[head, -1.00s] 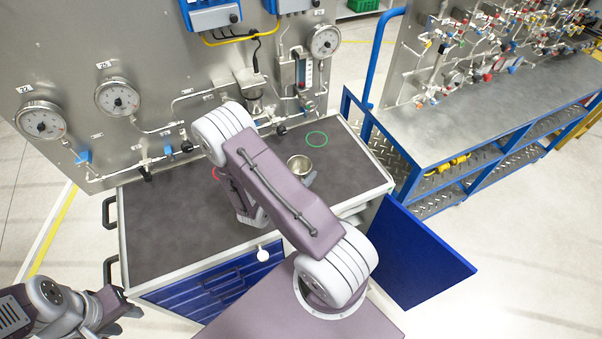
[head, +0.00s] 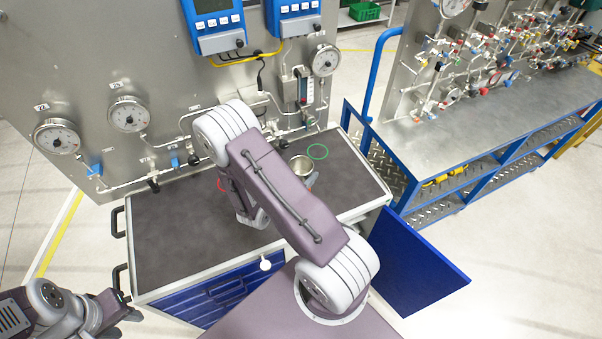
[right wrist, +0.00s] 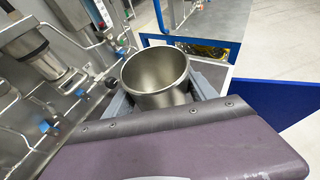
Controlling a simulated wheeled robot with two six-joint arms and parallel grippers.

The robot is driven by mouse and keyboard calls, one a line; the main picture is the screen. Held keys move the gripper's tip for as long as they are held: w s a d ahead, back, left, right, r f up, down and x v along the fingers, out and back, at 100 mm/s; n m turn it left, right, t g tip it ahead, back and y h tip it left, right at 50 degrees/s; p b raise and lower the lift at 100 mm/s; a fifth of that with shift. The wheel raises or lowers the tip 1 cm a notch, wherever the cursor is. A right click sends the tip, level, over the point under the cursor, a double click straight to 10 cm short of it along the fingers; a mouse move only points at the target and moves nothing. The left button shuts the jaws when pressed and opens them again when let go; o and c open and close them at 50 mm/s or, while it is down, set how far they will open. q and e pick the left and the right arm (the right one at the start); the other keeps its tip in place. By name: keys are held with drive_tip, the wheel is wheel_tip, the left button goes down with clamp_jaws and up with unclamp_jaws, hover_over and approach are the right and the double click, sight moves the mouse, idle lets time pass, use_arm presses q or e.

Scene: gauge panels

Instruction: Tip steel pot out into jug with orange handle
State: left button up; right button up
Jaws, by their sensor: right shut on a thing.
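The steel pot (head: 301,165) shows its round open mouth above the right part of the worktop in the head view. It is large in the right wrist view (right wrist: 155,78), where its inner wall looks bare; its bottom is hard to make out. My right gripper (right wrist: 160,97) is shut on the pot, with a grey finger at each side of it. The pot looks roughly upright. I cannot make out a jug with an orange handle in either view; my right arm hides part of the worktop. My left gripper (head: 128,311) is off the worktop's front left corner, its fingers unclear.
The dark worktop (head: 170,235) is bare at left. A green ring (head: 318,151) lies close behind the pot, and a red ring (head: 222,185) is partly hidden by my arm. A gauge panel (head: 80,95) stands along the back. A blue door (head: 415,265) hangs open at front right.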

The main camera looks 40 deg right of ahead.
drive_tip(key=s+d, duration=0.3)
drive_tip(key=s, duration=0.3)
drive_tip(key=shift+d+p, duration=0.15)
drive_tip(key=shift+p, duration=0.25)
drive_tip(key=shift+f, duration=0.1)
